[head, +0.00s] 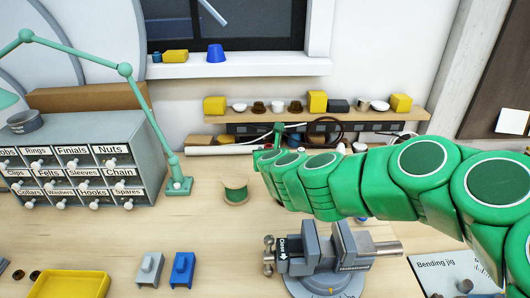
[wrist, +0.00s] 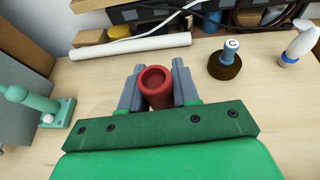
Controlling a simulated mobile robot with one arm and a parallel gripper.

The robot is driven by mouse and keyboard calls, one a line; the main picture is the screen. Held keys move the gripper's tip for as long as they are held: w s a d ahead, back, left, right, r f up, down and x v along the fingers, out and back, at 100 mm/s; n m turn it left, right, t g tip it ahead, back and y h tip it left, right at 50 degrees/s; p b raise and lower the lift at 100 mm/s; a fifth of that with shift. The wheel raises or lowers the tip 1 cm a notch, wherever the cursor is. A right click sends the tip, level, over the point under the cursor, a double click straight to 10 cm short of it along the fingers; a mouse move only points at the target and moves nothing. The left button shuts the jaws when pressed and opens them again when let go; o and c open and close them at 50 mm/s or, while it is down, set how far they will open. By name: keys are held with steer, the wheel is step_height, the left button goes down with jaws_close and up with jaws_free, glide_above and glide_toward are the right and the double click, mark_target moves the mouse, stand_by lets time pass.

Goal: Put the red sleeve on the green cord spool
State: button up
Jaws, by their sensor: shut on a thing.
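My gripper (wrist: 157,72) is shut on the red sleeve (wrist: 154,84), a short hollow tube whose open end faces the wrist camera. The sleeve sits between the two grey fingers. A wooden spool (head: 235,190) with a narrow band of green cord stands on the bench in the head view, left of and below the end of my arm. In the wrist view a pale round edge, likely this spool (wrist: 104,104), shows beside the left finger; the rest is hidden behind my gripper. The sleeve appears apart from the spool, but the gap is hard to judge.
A green lamp base (head: 178,186) stands left of the spool, near the labelled drawer cabinet (head: 90,165). A white roll (wrist: 130,46) lies behind. A brown spool with a blue post marked C (wrist: 226,66) stands right. A vise (head: 325,255) is in front.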

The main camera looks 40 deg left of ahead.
steer(key=shift+s+d+g, duration=0.2)
steer(key=shift+s+g, duration=0.2)
steer(key=shift+s, duration=0.05)
steer(key=s+d+r+n+g+y, duration=0.1)
steer(key=s+d+r+n+g, duration=0.1)
steer(key=s+r+n+g, duration=0.35)
steer(key=s+d+r+n+g+y, duration=0.25)
steer(key=s+n+g, duration=0.35)
steer(key=s, duration=0.3)
glide_above(231, 176)
steer(key=shift+m+h, duration=0.25)
steer(key=shift+h, duration=0.1)
steer(key=f, duration=0.9)
steer(key=shift+s+d, duration=0.1)
steer(key=shift+d, duration=0.1)
steer(key=shift+a+f, duration=0.25)
steer(key=shift+f, duration=1.55)
